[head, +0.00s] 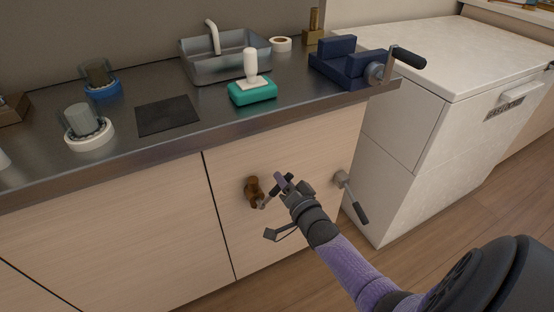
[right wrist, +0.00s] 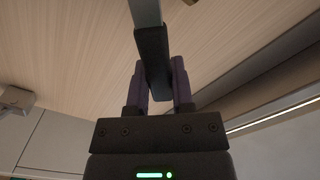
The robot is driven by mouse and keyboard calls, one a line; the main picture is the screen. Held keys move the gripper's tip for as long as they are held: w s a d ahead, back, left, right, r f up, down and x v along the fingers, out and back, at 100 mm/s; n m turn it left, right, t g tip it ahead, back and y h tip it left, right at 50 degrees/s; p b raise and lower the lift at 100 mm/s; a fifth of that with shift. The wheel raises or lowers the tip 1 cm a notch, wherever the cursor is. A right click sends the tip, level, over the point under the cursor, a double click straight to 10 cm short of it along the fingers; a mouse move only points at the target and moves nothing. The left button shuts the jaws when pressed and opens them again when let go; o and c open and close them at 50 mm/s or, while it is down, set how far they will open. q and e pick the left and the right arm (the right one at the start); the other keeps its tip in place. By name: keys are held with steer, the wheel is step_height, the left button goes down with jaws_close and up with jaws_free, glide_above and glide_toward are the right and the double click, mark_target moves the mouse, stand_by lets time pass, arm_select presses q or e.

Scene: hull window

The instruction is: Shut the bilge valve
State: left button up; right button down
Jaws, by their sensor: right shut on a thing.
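A brown, brass-like valve (head: 254,188) sits on the pale wooden cabinet front. Its metal lever (head: 263,204) slants up to the right toward my right gripper (head: 285,185). In the right wrist view the lever's black grip (right wrist: 152,60) lies between the two purple fingers, and my gripper (right wrist: 157,80) is shut on it. I see no label on either valve. My left gripper is out of view.
Above is a steel counter (head: 205,126) with a sink (head: 228,64), a green block with a white handle (head: 252,90), a blue vise (head: 345,64) and round fittings. A white chest (head: 440,70) stands at right. The wooden floor (head: 445,225) is open in front of it.

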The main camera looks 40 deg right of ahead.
arm_select(q)
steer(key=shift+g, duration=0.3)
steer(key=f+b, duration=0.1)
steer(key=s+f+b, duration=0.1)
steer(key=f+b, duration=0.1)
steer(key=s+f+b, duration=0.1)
steer(key=b, duration=0.1)
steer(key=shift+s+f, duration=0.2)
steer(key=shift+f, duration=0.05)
arm_select(e)
step_height(320, 180, down, 6)
steer(key=d+m, duration=0.2)
steer(key=m, duration=0.6)
steer(key=shift+s, duration=0.25)
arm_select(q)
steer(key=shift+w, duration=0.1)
arm_select(e)
steer(key=shift+m, duration=0.3)
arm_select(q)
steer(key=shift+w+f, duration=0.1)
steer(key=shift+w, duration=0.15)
arm_select(e)
steer(key=c, duration=0.6)
jaws_free()
steer(key=shift+o, duration=0.6)
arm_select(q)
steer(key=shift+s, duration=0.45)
arm_select(e)
steer(key=shift+r, duration=0.1)
